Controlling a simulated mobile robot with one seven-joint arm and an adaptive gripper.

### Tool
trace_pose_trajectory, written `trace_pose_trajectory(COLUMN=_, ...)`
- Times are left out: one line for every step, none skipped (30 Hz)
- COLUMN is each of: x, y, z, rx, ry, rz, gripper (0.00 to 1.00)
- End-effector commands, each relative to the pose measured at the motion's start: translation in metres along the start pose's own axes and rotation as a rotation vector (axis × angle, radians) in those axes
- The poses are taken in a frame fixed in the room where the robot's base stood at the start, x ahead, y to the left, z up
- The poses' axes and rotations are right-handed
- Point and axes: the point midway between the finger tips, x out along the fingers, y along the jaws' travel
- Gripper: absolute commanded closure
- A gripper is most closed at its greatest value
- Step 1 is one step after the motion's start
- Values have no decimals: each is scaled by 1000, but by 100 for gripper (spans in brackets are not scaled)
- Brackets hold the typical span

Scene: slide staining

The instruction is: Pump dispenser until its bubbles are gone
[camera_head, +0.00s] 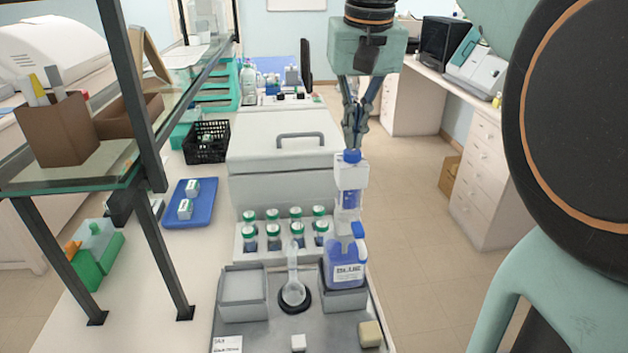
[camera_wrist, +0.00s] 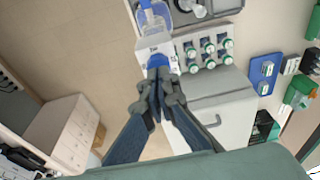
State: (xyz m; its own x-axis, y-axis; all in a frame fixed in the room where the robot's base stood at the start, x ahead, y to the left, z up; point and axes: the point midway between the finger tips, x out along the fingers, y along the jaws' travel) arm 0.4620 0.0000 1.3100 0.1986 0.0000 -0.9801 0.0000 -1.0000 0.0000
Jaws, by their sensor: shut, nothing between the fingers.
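The dispenser (camera_head: 350,196) stands upright on top of a blue bottle (camera_head: 345,266) at the right end of the tray. It has a blue cap on top, a white body and a clear section with blue liquid. Bubbles are too small to make out. My gripper (camera_head: 354,148) is shut and points down, with its fingertips right at the blue cap; I cannot tell whether they touch it. In the wrist view my shut fingers (camera_wrist: 157,75) reach to the blue cap, with the bottle (camera_wrist: 153,18) beyond, and hide part of the dispenser.
A rack of green-capped tubes (camera_head: 248,238) stands left of the dispenser. A flask (camera_head: 292,290) and a grey box (camera_head: 243,300) sit on the grey tray (camera_head: 262,338). A grey lidded machine (camera_head: 285,157) stands behind. A glass shelf (camera_head: 70,178) borders the left; open floor lies right.

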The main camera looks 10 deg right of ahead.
Motion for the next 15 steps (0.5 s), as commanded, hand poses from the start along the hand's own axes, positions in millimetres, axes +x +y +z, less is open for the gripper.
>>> trace_pose_trajectory(x=3, y=0, z=1, rx=0, ry=0, rz=0, gripper=100)
trace_pose_trajectory(x=4, y=0, z=1, rx=0, ry=0, rz=0, gripper=100)
trace_pose_trajectory(x=6, y=0, z=1, rx=0, ry=0, rz=0, gripper=100)
trace_pose_trajectory(x=7, y=0, z=2, rx=0, ry=0, rz=0, gripper=100)
trace_pose_trajectory(x=8, y=0, z=2, rx=0, ry=0, rz=0, gripper=100)
trace_pose_trajectory(x=9, y=0, z=2, rx=0, ry=0, rz=0, gripper=100)
trace_pose_trajectory(x=10, y=0, z=2, rx=0, ry=0, rz=0, gripper=100)
trace_pose_trajectory(x=11, y=0, z=2, rx=0, ry=0, rz=0, gripper=100)
trace_pose_trajectory(x=12, y=0, z=3, rx=0, ry=0, rz=0, gripper=100)
trace_pose_trajectory(x=14, y=0, z=3, rx=0, ry=-1, rz=0, gripper=100)
trace_pose_trajectory(x=15, y=0, z=3, rx=0, ry=-1, rz=0, gripper=100)
trace_pose_trajectory(x=16, y=0, z=4, rx=0, ry=-1, rz=0, gripper=100)
trace_pose_trajectory(x=17, y=0, z=4, rx=0, ry=-2, rz=0, gripper=100)
trace_pose_trajectory(x=19, y=0, z=4, rx=0, ry=-2, rz=0, gripper=100)
trace_pose_trajectory(x=20, y=0, z=4, rx=0, ry=-2, rz=0, gripper=100)
